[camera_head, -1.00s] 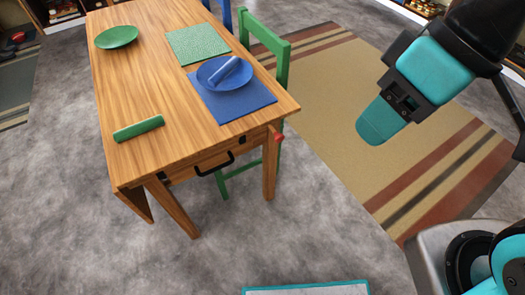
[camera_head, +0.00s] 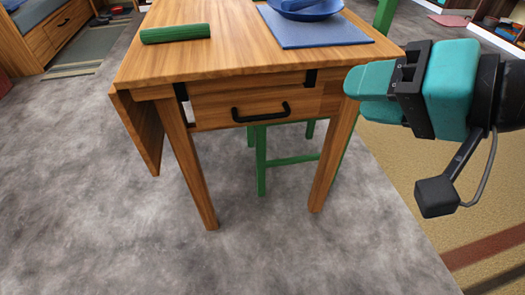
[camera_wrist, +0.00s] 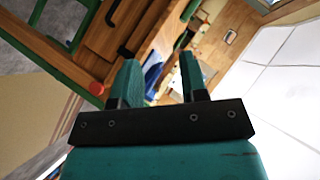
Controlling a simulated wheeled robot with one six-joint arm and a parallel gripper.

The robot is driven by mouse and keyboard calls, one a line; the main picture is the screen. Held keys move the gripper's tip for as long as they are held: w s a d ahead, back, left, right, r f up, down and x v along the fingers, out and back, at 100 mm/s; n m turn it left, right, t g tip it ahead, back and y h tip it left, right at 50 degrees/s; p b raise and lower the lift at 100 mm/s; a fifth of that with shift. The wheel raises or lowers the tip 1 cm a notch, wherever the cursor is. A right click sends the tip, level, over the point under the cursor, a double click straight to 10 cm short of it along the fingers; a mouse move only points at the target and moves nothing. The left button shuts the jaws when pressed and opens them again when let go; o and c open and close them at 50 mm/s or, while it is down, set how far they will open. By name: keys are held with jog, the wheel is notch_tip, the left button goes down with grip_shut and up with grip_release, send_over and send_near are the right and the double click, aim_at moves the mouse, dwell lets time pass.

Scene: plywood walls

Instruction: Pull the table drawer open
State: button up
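The wooden table (camera_head: 220,60) stands ahead of me. Its drawer (camera_head: 210,106) is in the near end under the top and looks shut, with a black bar handle (camera_head: 261,113) across its front. In the wrist view the handle (camera_wrist: 128,42) shows tilted at the upper left, beyond the fingers. My gripper (camera_head: 350,90) is to the right of the drawer in the head view, apart from the handle. The wrist view shows its two teal fingers (camera_wrist: 160,80) spread with nothing held between them.
A green roll (camera_head: 175,33), a blue mat (camera_head: 310,28) and a blue plate (camera_head: 305,8) lie on the tabletop. A green chair (camera_head: 262,165) stands behind the table legs. A side flap (camera_head: 138,130) hangs at the left. The grey floor in front is clear.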

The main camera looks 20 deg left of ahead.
jog(key=w+a+f+m+t+y+b, duration=0.1)
jog(key=a+f+m+y+b, duration=0.1)
jog(key=f+b, duration=0.5)
jog(key=w+a+f+m+t+y+b, duration=0.1)
jog(key=a+f+t+b, duration=0.1)
jog(key=f+b, duration=0.45)
jog(key=m+t+y+b, duration=0.1)
jog(key=m+t+b, duration=0.4)
jog(key=b, duration=0.8)
send_near(263, 117)
jog(key=shift+m+g+y, duration=0.3)
jog(key=shift+m+g, duration=0.1)
jog(key=shift+g, duration=0.1)
jog(key=p+x, duration=0.1)
jog(key=x, duration=0.2)
jog(key=p+x, duration=0.2)
jog(key=x, duration=0.1)
jog(key=p+x, duration=0.1)
jog(key=x, duration=0.2)
jog(key=shift+w+a+f, duration=0.1)
jog(key=shift+w+f, duration=0.15)
jog(key=shift+w, duration=0.25)
jog(key=shift+w+a+r, duration=0.15)
jog(key=shift+w+a, duration=0.1)
jog(key=shift+a, duration=0.05)
jog(key=shift+c, duration=0.2)
grip_shut()
